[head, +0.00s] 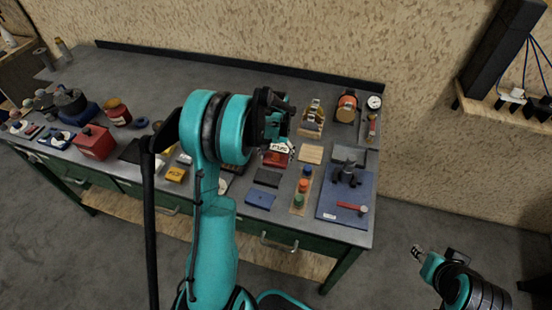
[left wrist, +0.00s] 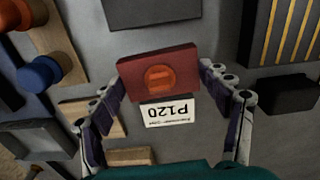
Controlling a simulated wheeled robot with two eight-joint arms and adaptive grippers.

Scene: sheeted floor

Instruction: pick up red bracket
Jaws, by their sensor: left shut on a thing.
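The red bracket (left wrist: 186,60), a dark red block with a round orange disc on its face, lies between the two fingers of my left gripper (left wrist: 163,78) in the left wrist view. The fingers are at its left and right ends and shut on it. In the head view my left gripper (head: 280,140) is over the workbench, and part of the red bracket (head: 276,160) shows below it. I cannot tell whether the bracket touches the bench. A white P120 label (left wrist: 167,112) shows right by the bracket. My right gripper (head: 419,253) is off the bench at lower right, too small to judge.
The bench (head: 225,222) is crowded. Near the bracket are a wooden block (head: 311,153), a dark pad (head: 267,178), a blue block (head: 260,199), a wooden strip with coloured knobs (head: 297,208) and a blue board (head: 335,209). A wall stands behind.

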